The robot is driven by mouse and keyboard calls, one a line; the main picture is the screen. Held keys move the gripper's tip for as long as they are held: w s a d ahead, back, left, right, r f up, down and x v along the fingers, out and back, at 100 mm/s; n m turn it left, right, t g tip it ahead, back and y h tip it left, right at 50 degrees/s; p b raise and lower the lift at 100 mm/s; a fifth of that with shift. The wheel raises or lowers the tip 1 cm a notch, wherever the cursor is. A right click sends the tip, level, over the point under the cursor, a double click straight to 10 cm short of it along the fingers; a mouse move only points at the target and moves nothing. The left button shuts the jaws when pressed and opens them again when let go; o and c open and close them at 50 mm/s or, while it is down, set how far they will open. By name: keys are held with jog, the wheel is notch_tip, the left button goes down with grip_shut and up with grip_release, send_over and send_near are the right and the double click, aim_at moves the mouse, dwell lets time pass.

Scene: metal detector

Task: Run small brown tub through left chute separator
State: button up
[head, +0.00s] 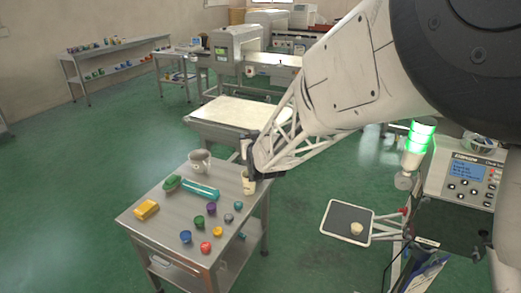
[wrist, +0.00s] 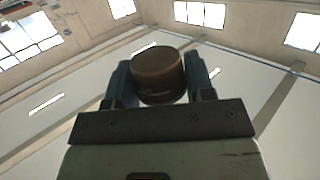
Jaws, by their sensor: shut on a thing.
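A small brown tub (wrist: 158,75) is held between the two fingers of my gripper (wrist: 160,88) in the wrist view. The fingers are shut on its sides, and its round dark brown face shows. In the head view my gripper (head: 252,160) is at the back right corner of the steel table (head: 165,228), close to a beige cup (head: 249,187). The tub cannot be made out clearly there. A separator with a blue screen (head: 466,170) and a lit green lamp (head: 421,138) stands at the right. I cannot tell which chute is its left one.
The steel table holds a grey mug (head: 200,161), a yellow block (head: 146,209), a green brush (head: 172,183) and several small coloured tubs. A dark tray (head: 346,211) with a beige cup (head: 356,229) is at lower right. Conveyor machines (head: 238,50) stand behind; green floor lies between.

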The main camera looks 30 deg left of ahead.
jog(key=w+d+r+m+h, duration=0.1)
jog(key=w+d+r+h, duration=0.1)
jog(key=w+d+r, duration=0.5)
jog(key=w+d+r+m+h, duration=0.2)
jog(key=w+d, duration=0.8)
jog(key=w, duration=0.3)
jog(key=w+d+r+m+h, duration=0.1)
jog(key=w+d+r+h, duration=0.1)
jog(key=w+d+r, duration=0.55)
jog(key=w+d+r+m+h, duration=0.1)
jog(key=w+d, duration=0.3)
jog(key=d, duration=0.8)
jog(key=w+d+r+m+g+h, duration=0.1)
jog(key=w+d+r, duration=0.3)
jog(key=d, duration=0.9)
jog(key=w+d+r+m+g+h, duration=0.1)
jog(key=w+d, duration=0.5)
jog(key=d, duration=0.6)
jog(key=shift+w+d+r+m+h, duration=0.25)
jog(key=shift+d+r+m+h, duration=0.15)
jog(key=shift+r+m+h, duration=0.5)
jog(key=shift+f, duration=0.1)
jog(key=shift+f, duration=0.1)
jog(key=shift+f, duration=1.9)
